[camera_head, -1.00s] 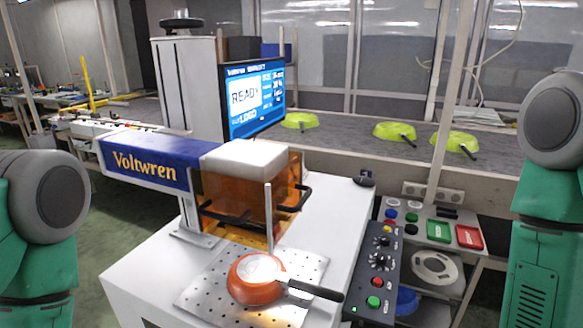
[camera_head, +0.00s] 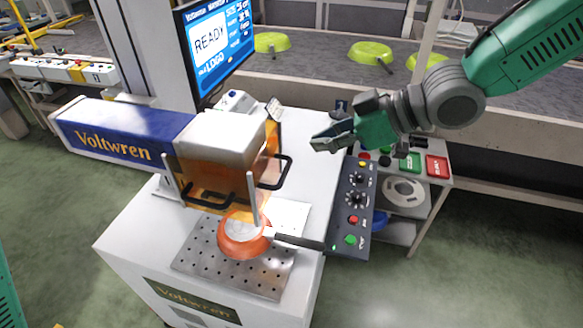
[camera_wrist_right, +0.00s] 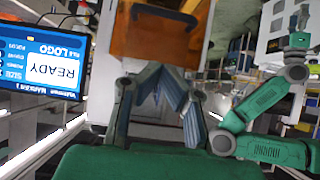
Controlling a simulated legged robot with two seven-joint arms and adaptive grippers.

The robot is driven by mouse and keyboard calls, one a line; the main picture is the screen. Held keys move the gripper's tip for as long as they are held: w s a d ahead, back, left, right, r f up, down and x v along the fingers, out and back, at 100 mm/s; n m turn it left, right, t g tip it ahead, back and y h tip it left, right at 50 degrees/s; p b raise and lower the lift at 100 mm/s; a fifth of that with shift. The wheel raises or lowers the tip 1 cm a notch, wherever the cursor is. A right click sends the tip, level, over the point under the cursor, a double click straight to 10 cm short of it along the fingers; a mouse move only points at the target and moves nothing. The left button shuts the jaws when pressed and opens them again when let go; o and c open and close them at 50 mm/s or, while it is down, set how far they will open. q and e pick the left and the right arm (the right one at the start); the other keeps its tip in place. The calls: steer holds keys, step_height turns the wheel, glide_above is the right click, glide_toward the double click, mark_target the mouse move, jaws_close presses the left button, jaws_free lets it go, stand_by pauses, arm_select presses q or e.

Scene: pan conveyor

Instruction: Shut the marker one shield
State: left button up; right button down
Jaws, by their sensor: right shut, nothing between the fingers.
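The marker one shield (camera_head: 205,183) is a see-through orange guard with black bar handles, hanging around the pale head of the Voltwren marker (camera_head: 130,137). Its lower edge sits above the orange pan (camera_head: 243,245), which lies uncovered on the perforated plate. My right gripper (camera_head: 331,139) is shut and empty, to the right of the shield and apart from its right-hand handle (camera_head: 274,173). In the right wrist view, the gripper (camera_wrist_right: 162,80) has its fingers together below the orange shield panel (camera_wrist_right: 150,38).
A READY screen (camera_head: 217,40) stands behind the marker. A black control box (camera_head: 354,205) with knobs and buttons is on the cabinet's right edge. Several green pans (camera_head: 371,52) sit on the conveyor behind. The white cabinet top right of the shield has clear room.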

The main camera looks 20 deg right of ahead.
steer(key=b, duration=0.1)
glide_toward(268, 173)
steer(key=w+a+r, duration=0.1)
steer(key=w+a, duration=0.1)
steer(key=a, duration=0.1)
step_height(268, 173, down, 2)
steer(key=shift+s+f, duration=0.1)
steer(key=shift+s, duration=0.05)
steer(key=shift+f+b, duration=0.3)
steer(key=shift+f, duration=0.2)
arm_select(q)
step_height(268, 173, down, 2)
steer(key=shift+w+f, duration=0.1)
steer(key=shift+f, duration=0.1)
arm_select(e)
steer(key=shift+d+f, duration=0.1)
steer(key=shift+d, duration=0.2)
arm_select(q)
step_height(268, 173, down, 7)
steer(key=b, duration=0.7)
steer(key=shift+f, duration=0.15)
arm_select(e)
step_height(268, 173, down, 14)
arm_select(q)
steer(key=shift+a, duration=0.1)
arm_select(e)
steer(key=shift+a+r, duration=0.1)
steer(key=shift+r, duration=0.1)
